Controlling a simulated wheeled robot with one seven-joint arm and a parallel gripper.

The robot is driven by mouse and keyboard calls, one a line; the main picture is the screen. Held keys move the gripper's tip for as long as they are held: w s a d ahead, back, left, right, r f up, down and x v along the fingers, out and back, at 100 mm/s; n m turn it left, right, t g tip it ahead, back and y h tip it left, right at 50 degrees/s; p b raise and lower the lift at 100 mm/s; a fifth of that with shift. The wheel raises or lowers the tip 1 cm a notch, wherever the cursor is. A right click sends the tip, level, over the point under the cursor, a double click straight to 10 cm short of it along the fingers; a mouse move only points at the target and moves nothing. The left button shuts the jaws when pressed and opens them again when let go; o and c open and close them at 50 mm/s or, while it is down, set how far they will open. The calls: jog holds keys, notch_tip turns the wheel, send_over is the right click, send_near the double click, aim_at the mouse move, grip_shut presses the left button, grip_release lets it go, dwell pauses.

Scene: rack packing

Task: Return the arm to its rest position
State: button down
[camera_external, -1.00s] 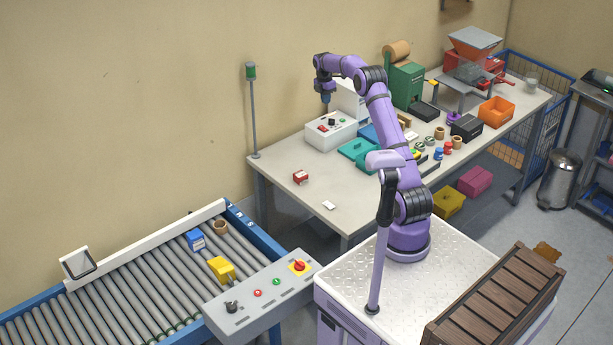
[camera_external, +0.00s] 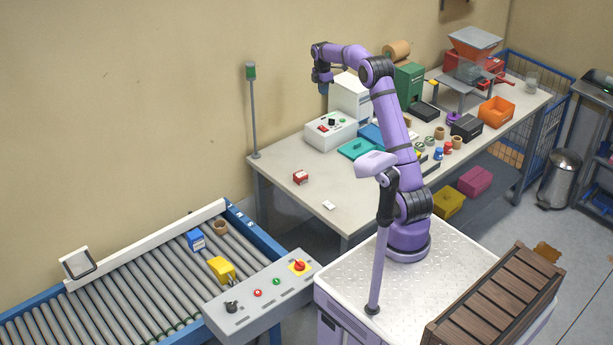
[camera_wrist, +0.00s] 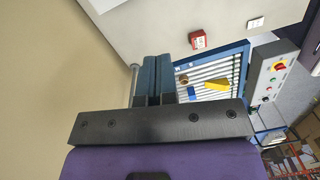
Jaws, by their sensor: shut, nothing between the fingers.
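My gripper (camera_external: 323,88) hangs at the end of my purple arm, high above the back part of the workbench (camera_external: 285,168), near the wall. In the wrist view my gripper (camera_wrist: 152,62) shows its two dark blue fingers side by side and closed, with nothing between them. My arm rises from the white base and bends at the elbow, with the forearm reaching left and the wrist pointing down. No object is held.
A white control box (camera_external: 331,130) and a teal tray (camera_external: 356,149) stand on the bench below. A red box (camera_external: 300,177) lies near its left end. The roller conveyor (camera_external: 120,285) carries a blue box (camera_external: 196,240) and a yellow box (camera_external: 221,269). A signal post (camera_external: 253,110) stands left.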

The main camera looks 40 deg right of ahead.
jog(key=s+a+r+m+t, duration=0.1)
jog(key=s+a+r+m, duration=0.1)
jog(key=s+a+r, duration=0.4)
jog(key=s+a+r+m+t, duration=0.1)
jog(key=s+a+r+m, duration=0.25)
jog(key=s, duration=0.45)
jog(key=s+a+r+m+t, duration=0.1)
jog(key=s+a+r+m, duration=0.1)
jog(key=s+a+r, duration=0.4)
jog(key=s+a+f+m+t, duration=0.1)
jog(key=s+f+m, duration=0.1)
jog(key=s, duration=0.7)
jog(key=s+a+f+m+t, duration=0.1)
jog(key=s+a+f+m, duration=0.1)
jog(key=s, duration=0.7)
jog(key=s+a+f+m, duration=0.1)
jog(key=s+f+m, duration=0.2)
jog(key=s, duration=0.6)
jog(key=shift+s+a+m+t, duration=0.2)
jog(key=shift+a+m+t, duration=0.2)
jog(key=shift+m, duration=0.15)
